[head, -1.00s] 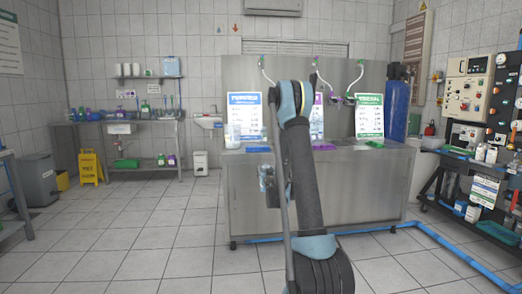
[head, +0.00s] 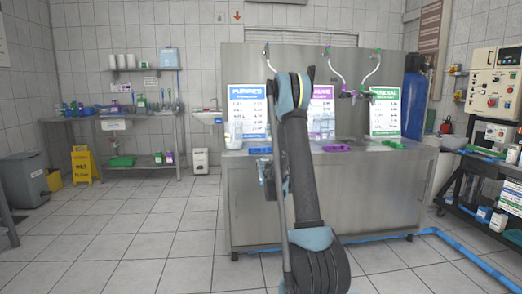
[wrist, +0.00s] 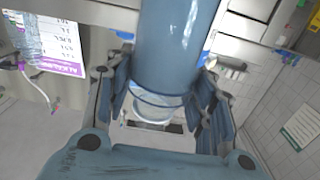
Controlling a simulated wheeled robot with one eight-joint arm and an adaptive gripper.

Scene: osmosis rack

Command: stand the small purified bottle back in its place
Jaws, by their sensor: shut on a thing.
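In the wrist view a clear blue bottle (wrist: 176,35) stands between the fingers of my gripper (wrist: 164,100), which is shut on it. The bottle looks long in this view and its upper part runs out of the picture. In the head view my arm hides most of the gripper and the bottle. The blue-headed purified sign (head: 248,108) stands at the left of the steel counter (head: 330,205), with a small blue tray (head: 260,150) on the counter's front edge below it.
Purple-headed (head: 321,108) and green mineral (head: 385,110) signs stand further right on the counter. A purple tray (head: 335,148) and a green tray (head: 391,144) lie at its edge. A blue pipe (head: 450,240) runs along the floor at right.

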